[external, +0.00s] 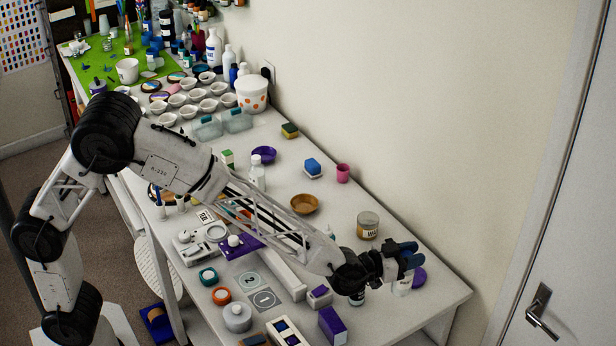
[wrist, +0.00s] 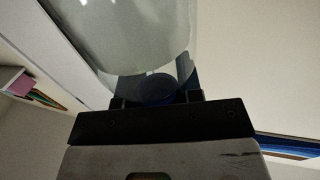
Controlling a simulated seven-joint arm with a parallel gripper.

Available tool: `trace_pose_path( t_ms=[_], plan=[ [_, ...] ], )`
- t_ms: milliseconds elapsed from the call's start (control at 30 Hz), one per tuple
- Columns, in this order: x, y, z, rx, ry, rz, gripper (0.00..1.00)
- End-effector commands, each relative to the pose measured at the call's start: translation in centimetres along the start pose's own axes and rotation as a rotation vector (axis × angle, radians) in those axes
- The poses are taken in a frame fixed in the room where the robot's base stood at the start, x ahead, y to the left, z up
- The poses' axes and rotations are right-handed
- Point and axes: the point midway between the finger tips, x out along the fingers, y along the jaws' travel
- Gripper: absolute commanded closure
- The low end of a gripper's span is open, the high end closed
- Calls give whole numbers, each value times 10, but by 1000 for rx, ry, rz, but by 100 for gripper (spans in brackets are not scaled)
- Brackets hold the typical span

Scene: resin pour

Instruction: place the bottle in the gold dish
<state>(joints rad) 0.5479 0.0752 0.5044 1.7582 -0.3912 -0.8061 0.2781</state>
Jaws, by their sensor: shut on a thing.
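My gripper (external: 407,257), with blue finger pads, is at the right end of the table. It is shut on a pale, rounded bottle (external: 402,286), which shows just below the fingers and is partly hidden by them. In the wrist view the bottle (wrist: 130,35) fills the top middle, looking pale and glassy, with a blue pad (wrist: 158,88) against it. I cannot tell whether its base touches the table. The gold dish (external: 304,204) sits empty on the table, left of and farther back than my gripper.
A labelled jar (external: 368,226) and a pink cup (external: 343,173) stand behind my forearm. A white bottle (external: 258,173) and a purple bowl (external: 264,155) are left of the dish. A purple item (external: 418,277) lies beside my gripper. The front right table corner is clear.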

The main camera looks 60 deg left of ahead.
Motion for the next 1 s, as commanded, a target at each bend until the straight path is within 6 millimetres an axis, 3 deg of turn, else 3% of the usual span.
trace_pose_path(
  t_ms=[367, 667, 1000],
  plan=[
    [0, 0, -13, 0, 2, -1, 100],
    [0, 0, -64, -1, 4, 0, 100],
    [2, -76, -61, 0, 2, -72, 100]
  ],
)
